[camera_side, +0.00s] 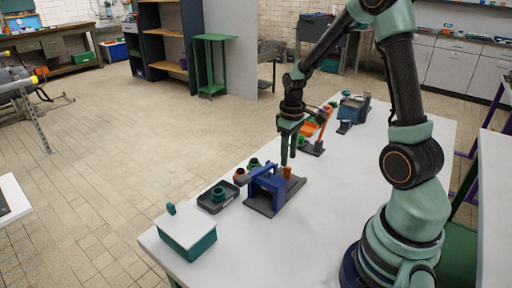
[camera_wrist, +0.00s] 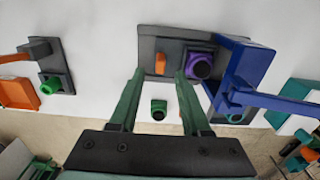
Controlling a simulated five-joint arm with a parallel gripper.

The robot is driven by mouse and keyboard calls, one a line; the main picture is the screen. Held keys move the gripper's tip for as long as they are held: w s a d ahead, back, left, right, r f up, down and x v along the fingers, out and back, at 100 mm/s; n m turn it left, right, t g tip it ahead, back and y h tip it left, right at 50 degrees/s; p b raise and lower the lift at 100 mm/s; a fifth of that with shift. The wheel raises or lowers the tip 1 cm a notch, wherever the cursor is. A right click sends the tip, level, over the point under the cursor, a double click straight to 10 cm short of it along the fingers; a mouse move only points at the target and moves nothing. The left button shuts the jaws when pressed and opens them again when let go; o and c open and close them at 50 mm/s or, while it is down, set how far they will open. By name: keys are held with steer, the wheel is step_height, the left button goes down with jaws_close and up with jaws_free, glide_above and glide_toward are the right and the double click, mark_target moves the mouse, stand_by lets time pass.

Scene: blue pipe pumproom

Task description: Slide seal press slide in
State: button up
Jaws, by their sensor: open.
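The seal press has a blue frame (camera_side: 266,180) on a dark grey base (camera_side: 288,193). The blue frame (camera_wrist: 245,68) is on the right in the wrist view. An upright orange handle (camera_side: 287,172) stands on the base, right of the frame in the side view. In the wrist view the orange handle (camera_wrist: 161,63) is on a grey plate, beside a purple round part (camera_wrist: 199,66) that lies outside the frame. My gripper (camera_side: 288,160) is open, with its tips close to the handle. In the wrist view the gripper (camera_wrist: 159,72) has a fingertip on each side of the handle; contact cannot be told.
A green ring (camera_wrist: 158,109) lies on the table. A dark tray (camera_side: 232,202), brown-orange ring (camera_side: 239,175) and teal box with white lid (camera_side: 190,235) are nearby. An orange fixture (camera_side: 311,129) and a grey-blue device (camera_side: 352,108) stand farther back. The table's near right is clear.

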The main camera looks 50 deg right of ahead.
mark_target(288, 167)
step_height(288, 167, up, 7)
steer(key=shift+r, duration=0.15)
steer(key=shift+o, duration=0.8)
step_height(288, 167, down, 12)
steer(key=n, duration=1.8)
jaws_close()
